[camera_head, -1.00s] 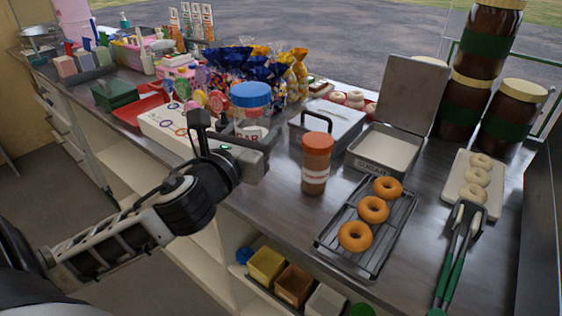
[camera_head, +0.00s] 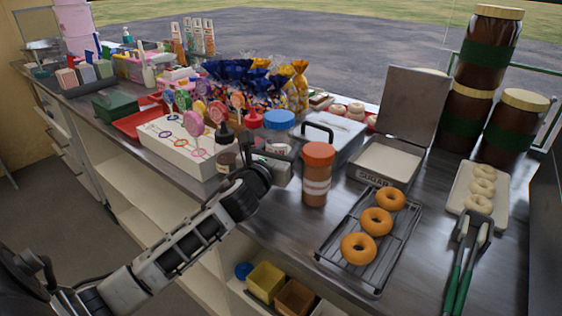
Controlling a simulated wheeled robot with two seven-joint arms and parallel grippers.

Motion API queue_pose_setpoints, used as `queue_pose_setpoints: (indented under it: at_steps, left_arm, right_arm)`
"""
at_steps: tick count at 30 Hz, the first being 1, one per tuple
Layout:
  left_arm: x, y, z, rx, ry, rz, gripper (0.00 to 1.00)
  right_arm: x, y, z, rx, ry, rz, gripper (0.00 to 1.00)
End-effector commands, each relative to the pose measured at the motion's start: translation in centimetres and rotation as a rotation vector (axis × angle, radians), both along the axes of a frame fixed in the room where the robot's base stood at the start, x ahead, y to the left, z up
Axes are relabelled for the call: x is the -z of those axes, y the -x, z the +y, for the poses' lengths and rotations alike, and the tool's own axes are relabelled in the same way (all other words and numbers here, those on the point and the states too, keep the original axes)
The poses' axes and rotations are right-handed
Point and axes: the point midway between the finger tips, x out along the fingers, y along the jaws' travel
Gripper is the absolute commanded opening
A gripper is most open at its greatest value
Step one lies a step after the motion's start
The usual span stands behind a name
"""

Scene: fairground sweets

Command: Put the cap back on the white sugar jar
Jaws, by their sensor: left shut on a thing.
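The white sugar jar (camera_head: 277,148) is in the head view at mid-counter, just left of the orange-lidded shaker. Its blue cap (camera_head: 279,119) shows at its top; I cannot tell whether it is fully seated. My left gripper (camera_head: 270,157) comes in from the lower left and is shut around the jar body, below the cap. The gripper hides most of the jar, its label and its base, so contact with the counter cannot be seen. My right gripper is not in view.
The orange-lidded shaker (camera_head: 317,174) stands close on the right. A dark sauce bottle (camera_head: 225,152) and a lollipop box (camera_head: 180,142) are close on the left. A handled metal box (camera_head: 338,138) is behind. A doughnut rack (camera_head: 345,275) lies in front right.

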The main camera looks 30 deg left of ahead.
Motion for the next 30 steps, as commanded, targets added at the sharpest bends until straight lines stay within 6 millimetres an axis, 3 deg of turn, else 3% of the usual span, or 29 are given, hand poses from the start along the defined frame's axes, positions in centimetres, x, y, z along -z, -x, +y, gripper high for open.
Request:
queue_pose_setpoints:
  at_steps: [3,11,24,25,30]
  left_arm:
    - [0.2,-0.2,0.1,-0.001,0.001,-0.002,0.0]
    - [3.6,-0.5,0.1,0.0,0.002,0.001,0.0]
    - [4.1,-0.5,0.1,0.001,-0.002,-0.001,0.0]
    - [4.1,-0.5,0.1,0.0,-0.002,0.002,0.62]
    - [4.1,-0.5,0.1,0.0,-0.001,0.002,0.63]
  right_arm:
    - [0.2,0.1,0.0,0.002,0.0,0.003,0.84]
    - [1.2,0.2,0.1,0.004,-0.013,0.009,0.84]
    - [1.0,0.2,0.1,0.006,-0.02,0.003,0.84]
    - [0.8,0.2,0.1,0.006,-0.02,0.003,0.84]
    - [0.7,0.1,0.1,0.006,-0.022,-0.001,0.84]
